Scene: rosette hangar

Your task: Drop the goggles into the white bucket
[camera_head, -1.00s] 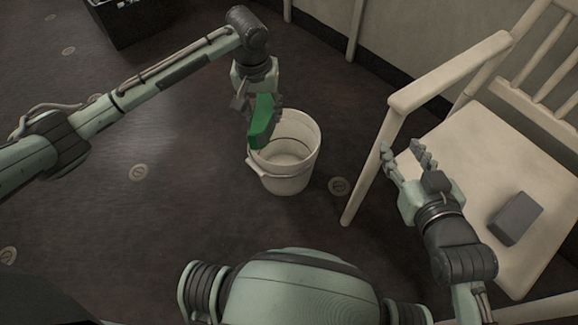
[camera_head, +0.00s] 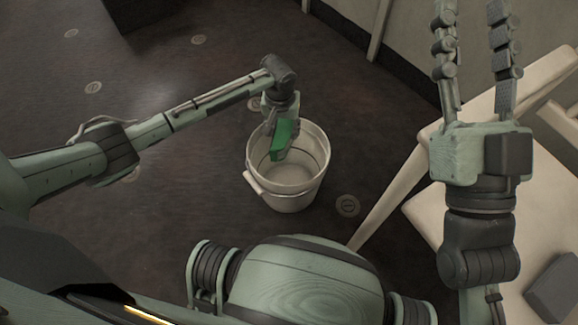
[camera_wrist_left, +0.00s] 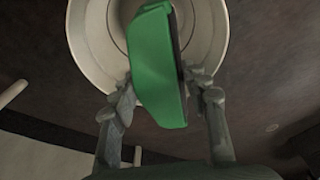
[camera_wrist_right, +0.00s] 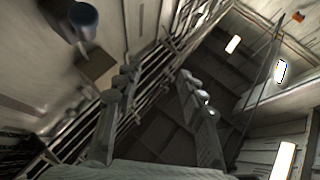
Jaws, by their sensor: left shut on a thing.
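The green goggles (camera_head: 283,138) are held in my left gripper (camera_head: 277,132), over the opening of the white bucket (camera_head: 290,200). In the left wrist view the goggles (camera_wrist_left: 155,65) hang between the two fingers (camera_wrist_left: 160,85), with the bucket's rim (camera_wrist_left: 85,45) behind them. The left gripper is shut on the goggles. The bucket stands upright on the floor, and the part of its inside that shows looks empty. My right gripper (camera_head: 474,60) is raised in front of the chair, fingers apart and empty; its fingers also show apart in the right wrist view (camera_wrist_right: 160,100).
A cream chair (camera_head: 400,185) stands right of the bucket, with a grey block (camera_head: 555,285) on its seat. A dark box (camera_head: 145,10) stands at the back left. The dark floor left of the bucket is clear.

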